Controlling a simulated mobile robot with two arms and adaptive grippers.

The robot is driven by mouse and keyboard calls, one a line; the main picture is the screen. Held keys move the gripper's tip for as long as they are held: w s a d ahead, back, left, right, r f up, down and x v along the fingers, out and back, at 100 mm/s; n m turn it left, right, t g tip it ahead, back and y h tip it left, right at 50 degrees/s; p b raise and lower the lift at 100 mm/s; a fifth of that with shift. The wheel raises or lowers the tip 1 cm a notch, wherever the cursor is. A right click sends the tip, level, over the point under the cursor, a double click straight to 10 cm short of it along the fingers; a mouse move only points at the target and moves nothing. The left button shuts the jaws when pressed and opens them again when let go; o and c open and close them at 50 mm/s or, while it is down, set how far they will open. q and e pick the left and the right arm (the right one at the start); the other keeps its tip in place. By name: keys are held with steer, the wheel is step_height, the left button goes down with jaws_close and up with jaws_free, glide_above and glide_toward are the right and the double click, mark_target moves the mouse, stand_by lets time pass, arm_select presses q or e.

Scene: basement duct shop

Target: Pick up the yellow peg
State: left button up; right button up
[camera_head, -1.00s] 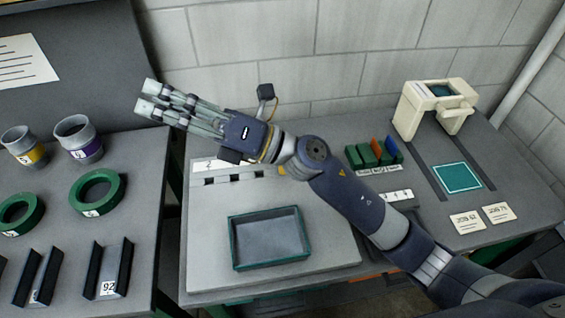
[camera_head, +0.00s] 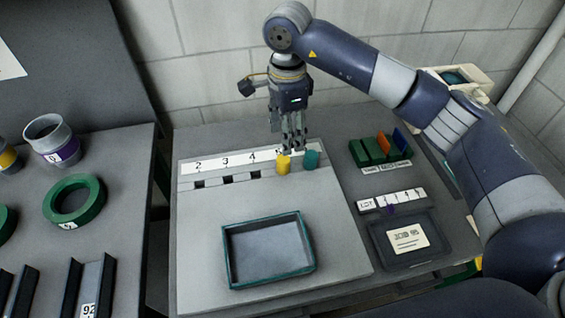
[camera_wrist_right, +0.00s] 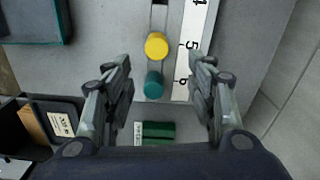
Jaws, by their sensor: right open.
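The yellow peg (camera_head: 283,165) stands near the right end of a numbered strip on the grey board, by the 5 mark. In the right wrist view the yellow peg (camera_wrist_right: 156,45) shows its round top, with a teal peg (camera_wrist_right: 153,84) close beside it. The teal peg also shows in the head view (camera_head: 311,159), right of the yellow one. My right gripper (camera_head: 293,148) points down just behind and above the pegs. In the wrist view its fingers (camera_wrist_right: 160,75) are spread wide, with the teal peg between them and the yellow peg slightly beyond. Nothing is held. My left gripper is not in view.
A green-rimmed tray (camera_head: 268,250) lies on the board in front of the pegs. Green, orange and blue blocks (camera_head: 380,146) stand to the right. A dark case (camera_head: 404,240) with a card lies below them. The board between pegs and tray is clear.

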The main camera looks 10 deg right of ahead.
mark_target(283, 159)
step_height(283, 159, down, 4)
steer(key=shift+f+p, duration=0.25)
steer(key=shift+p, duration=0.2)
steer(key=f, duration=0.1)
steer(key=f+p, duration=0.1)
steer(key=f, duration=0.1)
steer(key=a+f+p, duration=0.1)
steer(key=shift+s+f, duration=0.3)
steer(key=shift+f, duration=0.05)
steer(key=shift+d+f, duration=0.1)
steer(key=shift+f, duration=0.2)
steer(key=c, duration=1.2)
